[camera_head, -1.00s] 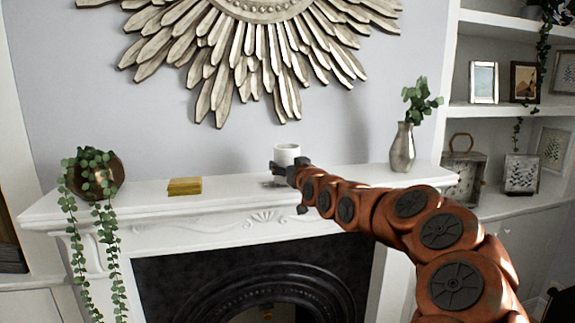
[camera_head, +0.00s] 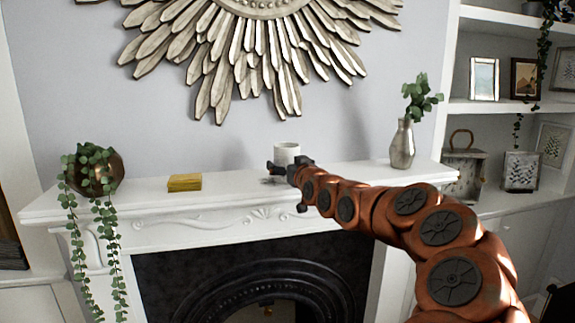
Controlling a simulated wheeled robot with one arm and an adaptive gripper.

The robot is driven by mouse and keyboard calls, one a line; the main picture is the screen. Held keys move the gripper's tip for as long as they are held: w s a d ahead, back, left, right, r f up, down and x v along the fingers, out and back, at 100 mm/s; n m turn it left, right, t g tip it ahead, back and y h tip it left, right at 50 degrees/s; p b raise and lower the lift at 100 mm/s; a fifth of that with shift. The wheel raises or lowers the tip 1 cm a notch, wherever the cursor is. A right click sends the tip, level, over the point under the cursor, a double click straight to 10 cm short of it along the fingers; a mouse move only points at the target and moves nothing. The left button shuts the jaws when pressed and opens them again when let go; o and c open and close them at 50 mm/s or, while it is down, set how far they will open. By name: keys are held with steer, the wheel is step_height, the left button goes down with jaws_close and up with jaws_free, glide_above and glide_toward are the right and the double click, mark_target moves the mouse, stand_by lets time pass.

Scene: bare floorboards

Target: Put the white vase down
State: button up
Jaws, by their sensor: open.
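The white vase (camera_head: 286,152) is a small plain white cylinder standing upright at the mantelpiece (camera_head: 230,188), near its middle. Its lower part is hidden behind my gripper (camera_head: 274,172). My gripper is open, in front of the vase and level with its lower part. I cannot tell whether the fingers touch the vase or whether its base rests fully on the shelf.
A gold box (camera_head: 185,182) and a hanging plant in a round pot (camera_head: 104,170) stand to the left on the mantelpiece. A silver vase with leaves (camera_head: 402,146) stands to the right. A sunburst ornament (camera_head: 255,50) hangs above. The shelf is clear between these.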

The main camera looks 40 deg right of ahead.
steer(key=shift+r, duration=0.15)
steer(key=b+v, duration=0.3)
steer(key=v, duration=0.9)
steer(key=shift+b, duration=0.35)
